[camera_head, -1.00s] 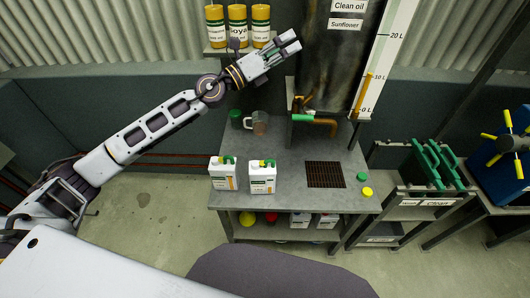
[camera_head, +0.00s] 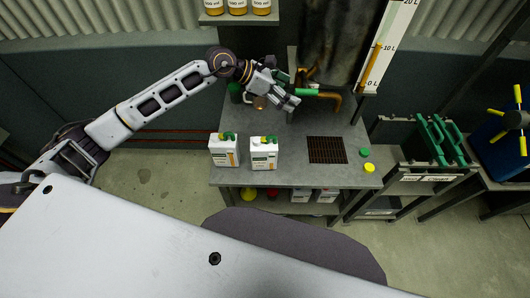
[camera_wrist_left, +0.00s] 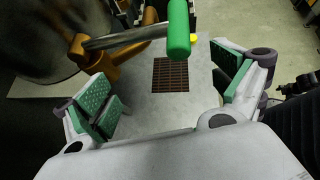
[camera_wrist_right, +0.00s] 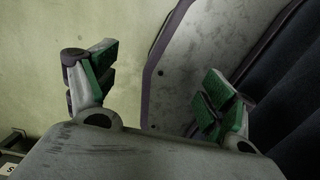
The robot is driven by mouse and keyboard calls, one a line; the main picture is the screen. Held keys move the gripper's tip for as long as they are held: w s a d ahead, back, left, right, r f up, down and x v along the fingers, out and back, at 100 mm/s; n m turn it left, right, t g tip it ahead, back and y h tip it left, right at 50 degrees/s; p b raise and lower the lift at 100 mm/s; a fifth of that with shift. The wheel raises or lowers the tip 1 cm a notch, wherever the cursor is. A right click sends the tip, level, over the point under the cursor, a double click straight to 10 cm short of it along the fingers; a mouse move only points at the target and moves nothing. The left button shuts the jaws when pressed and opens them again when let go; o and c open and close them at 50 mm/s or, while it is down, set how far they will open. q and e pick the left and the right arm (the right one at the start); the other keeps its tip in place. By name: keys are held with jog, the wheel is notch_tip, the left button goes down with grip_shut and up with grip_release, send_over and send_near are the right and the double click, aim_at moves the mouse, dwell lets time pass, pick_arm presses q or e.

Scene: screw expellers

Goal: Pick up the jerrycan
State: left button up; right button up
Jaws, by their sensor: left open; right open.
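Two small white jerrycans stand side by side near the front left edge of the grey table (camera_head: 290,175): a left one (camera_head: 224,152) and a right one (camera_head: 263,155). Both have green and yellow tops and printed labels. My left gripper (camera_head: 290,97) is above the table behind the jerrycans, near the tap. In the left wrist view my left gripper (camera_wrist_left: 165,95) is open and empty, with the green tap handle (camera_wrist_left: 179,28) just ahead. My right gripper (camera_wrist_right: 158,92) is open and empty in the right wrist view; it is outside the head view.
The orange tap pipe (camera_head: 334,99) hangs below the dark tank. A dark grate (camera_head: 327,150) lies in the table. A green cap (camera_head: 365,153) and a yellow cap (camera_head: 369,168) lie to its right. Green crates stand at right.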

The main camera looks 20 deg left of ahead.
aim_at(264, 151)
pick_arm(q)
jog(key=s+a+f+m+g+y, duration=0.1)
jog(key=s+a+f+y, duration=0.1)
jog(key=s+a+f+m+g+y, duration=0.1)
jog(key=s+a+f+g, duration=0.1)
jog(key=a+f, duration=0.1)
jog(key=s+a+f+m+g+y, duration=0.1)
jog(key=s+a+f+m+y, duration=0.1)
jog(key=s+a+f, duration=0.1)
jog(key=shift+a+f+g+y, duration=0.15)
jog(key=shift+g+y, duration=0.15)
pick_arm(e)
jog(key=w+t, duration=0.1)
jog(key=w, duration=0.2)
jog(key=w+a+t, duration=0.1)
jog(key=shift+w+f+t+y, duration=0.15)
jog(key=shift+w+t+y, duration=0.05)
jog(key=shift+t+y, duration=0.1)
pick_arm(q)
jog(key=shift+w, duration=0.1)
jog(key=shift+p+x, duration=0.55)
jog(key=shift+x, duration=3.8)
pick_arm(e)
jog(key=shift+a+r, duration=0.15)
jog(key=shift+r, duration=0.45)
pick_arm(q)
jog(key=shift+w, duration=0.1)
